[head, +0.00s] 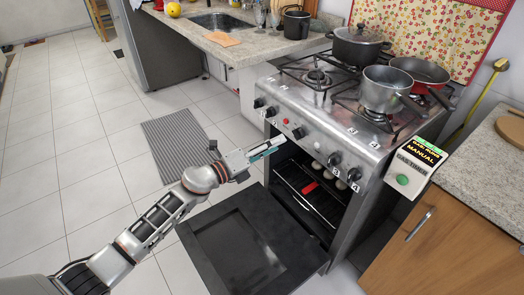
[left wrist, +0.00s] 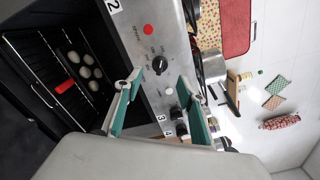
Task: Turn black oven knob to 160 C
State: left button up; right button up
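The black oven knob (head: 298,132) is on the stove's steel front panel, between a red light and a white button. It also shows in the left wrist view (left wrist: 160,65), with printed marks around it too small to read. My left gripper (head: 279,143) is just left of the knob in the head view, in front of the panel. In the left wrist view its teal-padded fingers (left wrist: 160,80) are spread, with nothing held; the knob lies between and beyond the tips. I cannot tell any contact. My right gripper is in neither view.
The oven door (head: 235,245) hangs open below my left arm. Inside are a rack with a red item (head: 310,188) and several round pale items. Other black knobs (head: 334,159) flank the oven knob. Pots (head: 385,88) stand on the stove.

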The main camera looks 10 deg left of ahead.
pick_arm(q)
jog(key=shift+v, duration=2.25)
jog(key=shift+s, duration=0.1)
